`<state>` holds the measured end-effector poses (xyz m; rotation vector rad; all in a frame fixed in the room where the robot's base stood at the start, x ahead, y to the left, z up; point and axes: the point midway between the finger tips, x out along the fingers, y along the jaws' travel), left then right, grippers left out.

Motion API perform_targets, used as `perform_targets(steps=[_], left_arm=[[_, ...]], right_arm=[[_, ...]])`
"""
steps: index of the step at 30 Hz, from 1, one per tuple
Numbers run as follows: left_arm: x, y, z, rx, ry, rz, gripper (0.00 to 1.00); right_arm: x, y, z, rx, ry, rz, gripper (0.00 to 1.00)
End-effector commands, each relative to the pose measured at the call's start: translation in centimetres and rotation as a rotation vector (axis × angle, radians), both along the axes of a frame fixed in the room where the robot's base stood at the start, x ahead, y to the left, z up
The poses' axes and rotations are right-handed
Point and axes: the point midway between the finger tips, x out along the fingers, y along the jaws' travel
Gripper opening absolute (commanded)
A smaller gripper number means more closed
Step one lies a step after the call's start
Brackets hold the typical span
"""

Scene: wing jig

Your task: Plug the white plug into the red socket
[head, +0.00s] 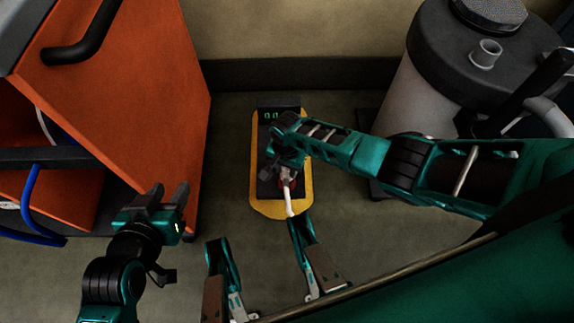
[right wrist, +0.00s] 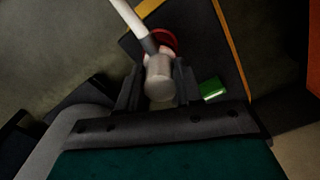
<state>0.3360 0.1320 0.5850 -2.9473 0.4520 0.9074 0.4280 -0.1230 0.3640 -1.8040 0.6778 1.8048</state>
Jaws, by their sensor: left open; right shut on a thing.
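The white plug (right wrist: 159,82) is a pale cylinder between the two fingers of my right gripper (right wrist: 158,88) in the right wrist view. A white cable (right wrist: 129,17) runs from it. The red socket (right wrist: 166,40) shows as a red ring just beyond the plug, partly covered by it. I cannot tell whether the plug is in the socket. In the head view my right gripper (head: 284,168) is over the dark unit beside the red socket (head: 291,183), and the white cable (head: 289,203) hangs below. My left gripper (head: 169,194) is open and empty at lower left.
The dark unit with a green display (head: 269,115) lies on a yellow-edged base (head: 256,206). It has a green button (right wrist: 212,90). An orange cabinet (head: 130,95) stands left, a grey canister (head: 410,105) right. Floor between cabinet and base is clear.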

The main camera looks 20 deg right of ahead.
Motion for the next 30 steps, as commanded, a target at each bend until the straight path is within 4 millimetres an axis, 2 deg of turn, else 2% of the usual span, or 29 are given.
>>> perform_targets(steps=[9,10,19,28,30], left_arm=[[0.03,0.01,0.04,0.0,-0.001,0.0,0.43],[0.03,0.01,0.04,0.0,-0.001,0.0,0.43],[0.08,0.03,0.07,0.001,-0.002,0.0,0.43],[0.1,0.03,0.07,0.001,-0.001,0.0,0.43],[0.11,-0.02,0.71,0.001,0.001,-0.001,0.43]], right_arm=[[0.09,0.06,-0.3,0.001,-0.002,0.001,0.06],[0.08,0.05,-0.3,0.001,-0.002,0.001,0.36],[0.04,0.02,-0.33,0.001,-0.001,0.001,0.64],[-0.02,-0.01,-0.38,0.0,0.0,0.001,0.65],[-0.01,0.01,0.25,0.001,-0.001,0.001,0.65]])
